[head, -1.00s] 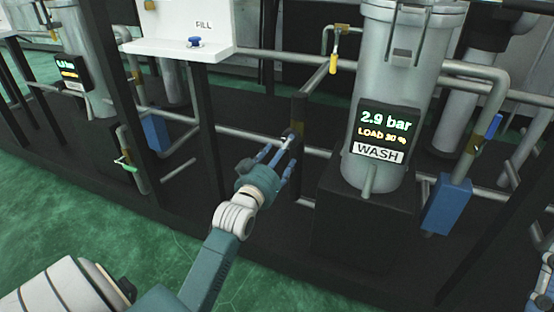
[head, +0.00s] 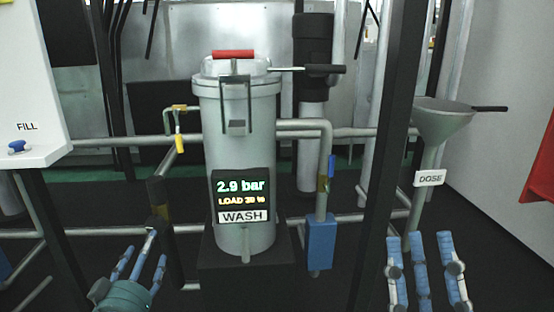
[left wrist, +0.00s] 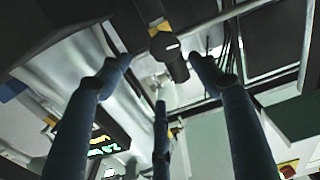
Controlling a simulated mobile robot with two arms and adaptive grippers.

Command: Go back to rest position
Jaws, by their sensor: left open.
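My left gripper (head: 142,258) shows at the lower left of the head view, below and left of the grey WASH vessel (head: 238,140). Its blue fingers are spread apart and hold nothing that I can see. In the left wrist view the fingers (left wrist: 163,85) are also spread, with a black rod with a yellow band (left wrist: 172,55) beyond them. I cannot tell whether a finger touches it. My right gripper (head: 425,262) points up at the lower right of the head view, its blue fingers apart and empty.
A red-topped lid closes the vessel; its display (head: 242,197) reads 2.9 bar. Pipes, a blue box (head: 321,242) and a black post (head: 385,150) stand beside it. A DOSE funnel (head: 440,122) is right, a white FILL panel (head: 30,90) left.

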